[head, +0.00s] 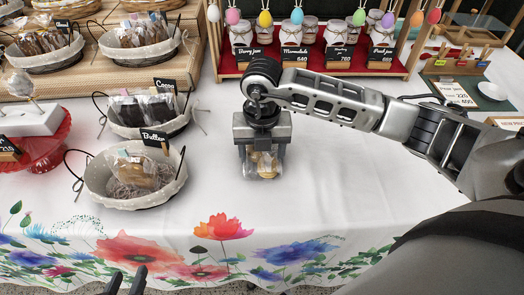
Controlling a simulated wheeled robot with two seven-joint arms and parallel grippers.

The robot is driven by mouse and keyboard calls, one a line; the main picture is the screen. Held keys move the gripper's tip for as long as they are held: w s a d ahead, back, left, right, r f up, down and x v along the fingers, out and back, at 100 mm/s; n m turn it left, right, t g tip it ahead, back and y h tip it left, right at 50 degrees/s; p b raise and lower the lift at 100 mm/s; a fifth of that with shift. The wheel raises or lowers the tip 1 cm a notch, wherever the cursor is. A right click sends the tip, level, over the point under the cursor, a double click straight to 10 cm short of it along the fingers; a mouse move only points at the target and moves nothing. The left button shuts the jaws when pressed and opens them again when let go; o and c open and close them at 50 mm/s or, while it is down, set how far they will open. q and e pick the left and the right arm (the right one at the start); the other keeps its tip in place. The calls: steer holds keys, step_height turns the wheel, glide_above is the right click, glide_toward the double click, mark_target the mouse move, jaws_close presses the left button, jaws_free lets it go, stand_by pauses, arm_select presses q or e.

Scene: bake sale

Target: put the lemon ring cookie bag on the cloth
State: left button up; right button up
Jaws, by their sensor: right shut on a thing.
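My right gripper (263,150) points down and is shut on a clear bag of golden cookies (265,166), which looks like the lemon ring cookie bag. The gripper hides the bag's upper part, and no label on it is readable. The bag hangs upright over, or stands on, the white cloth (325,190) covering the table; I cannot tell whether it touches. My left gripper (126,281) shows only its two dark fingertips at the bottom left edge. They are apart with nothing between them, in front of the table's front edge.
The "Butter" basket (128,203) with a cookie bag stands left of the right gripper, and the "Cocoa" basket (150,126) behind it. A red cake stand (45,152) is at far left. Jars on a red shelf (345,68) line the back. Cloth right of the bag is clear.

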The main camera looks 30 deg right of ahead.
mark_target(262, 154)
steer(key=shift+f, duration=0.1)
steer(key=o, duration=0.7)
steer(key=shift+r, duration=0.3)
step_height(262, 154, up, 12)
steer(key=shift+f+p, duration=0.15)
steer(key=shift+p, duration=0.2)
